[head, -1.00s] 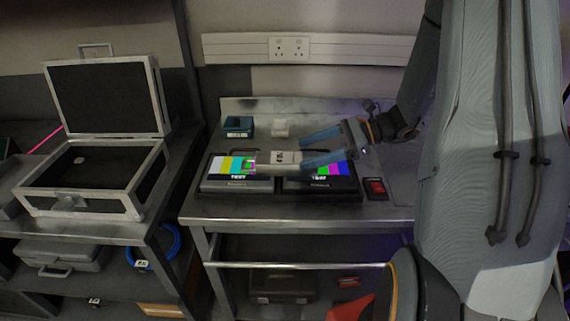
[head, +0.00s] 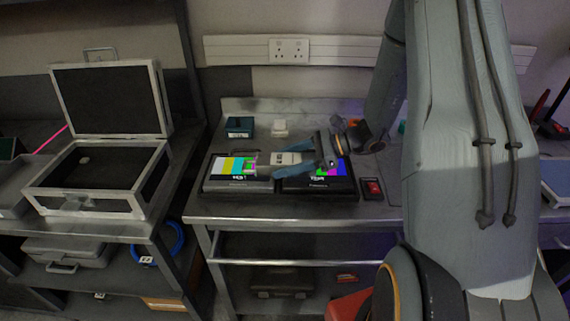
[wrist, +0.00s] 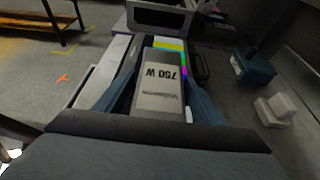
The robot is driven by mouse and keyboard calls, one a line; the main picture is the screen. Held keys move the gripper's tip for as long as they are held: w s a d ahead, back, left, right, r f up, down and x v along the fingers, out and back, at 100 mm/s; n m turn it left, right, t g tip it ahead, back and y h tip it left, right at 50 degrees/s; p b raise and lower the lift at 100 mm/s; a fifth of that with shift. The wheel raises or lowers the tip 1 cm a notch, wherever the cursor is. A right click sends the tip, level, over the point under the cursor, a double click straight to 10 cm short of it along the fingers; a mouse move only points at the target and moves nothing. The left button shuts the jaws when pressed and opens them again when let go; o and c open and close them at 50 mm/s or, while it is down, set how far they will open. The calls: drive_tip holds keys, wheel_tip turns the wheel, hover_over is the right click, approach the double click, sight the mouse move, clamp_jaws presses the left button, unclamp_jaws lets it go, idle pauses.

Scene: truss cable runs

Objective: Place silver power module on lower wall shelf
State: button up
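In the wrist view the module (wrist: 160,85), marked "750 W", lies lengthwise between my fingers. My gripper (head: 284,161) has its blue fingers along both sides of it. The fingers look spread wider than the module; firm contact is not visible. My gripper (wrist: 162,85) hides part of the bench in the wrist view.
Two colour-bar screens lie on the bench, the left screen (head: 238,172) and the right screen (head: 318,182). A teal box (head: 239,126) and a white block (head: 280,128) stand behind. A red switch (head: 372,188) is at right. An open case (head: 105,205) is on the left bench.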

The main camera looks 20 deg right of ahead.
drive_tip(key=c, duration=1.4)
drive_tip(key=shift+r, duration=0.1)
drive_tip(key=shift+r, duration=0.1)
